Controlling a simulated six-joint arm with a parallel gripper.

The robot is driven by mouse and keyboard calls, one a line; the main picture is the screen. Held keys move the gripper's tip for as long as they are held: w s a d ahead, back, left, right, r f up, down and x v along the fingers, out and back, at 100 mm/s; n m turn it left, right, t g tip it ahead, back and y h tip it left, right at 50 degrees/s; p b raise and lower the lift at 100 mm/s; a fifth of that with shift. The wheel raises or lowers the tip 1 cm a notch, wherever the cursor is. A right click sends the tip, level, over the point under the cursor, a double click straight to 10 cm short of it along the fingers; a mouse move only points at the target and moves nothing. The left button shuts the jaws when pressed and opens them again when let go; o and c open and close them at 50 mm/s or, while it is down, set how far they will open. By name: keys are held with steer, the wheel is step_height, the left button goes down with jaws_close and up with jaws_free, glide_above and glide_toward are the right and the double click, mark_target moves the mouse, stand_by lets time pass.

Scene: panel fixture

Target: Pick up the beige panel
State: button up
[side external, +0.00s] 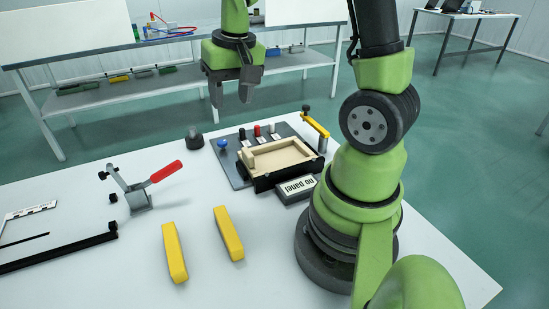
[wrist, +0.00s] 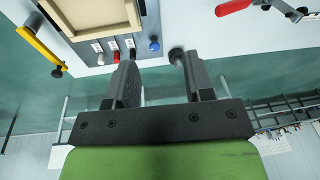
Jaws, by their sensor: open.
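The beige panel (side external: 280,156) is a shallow tray-like piece with raised edges. It sits in a black holder on a grey base plate, on the white table, in the side external view. In the wrist view part of the panel (wrist: 92,18) shows at the top left, cut off by the frame edge. My gripper (side external: 230,90) is open and empty, well above the table and up-left of the panel in the side view. In the wrist view my gripper's two fingers (wrist: 155,75) stand apart with nothing between them.
Red, black and blue knobs (side external: 257,131) stand behind the panel. A yellow-armed clamp (side external: 316,126) is at its right, a "no panel" sign (side external: 296,190) in front.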

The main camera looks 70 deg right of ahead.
steer(key=m+g, duration=0.1)
steer(key=g, duration=0.1)
glide_above(248, 152)
step_height(248, 152, down, 8)
steer(key=shift+a+r, duration=0.1)
steer(key=shift+r, duration=0.05)
step_height(248, 152, down, 4)
steer(key=shift+f, duration=3)
jaws_close()
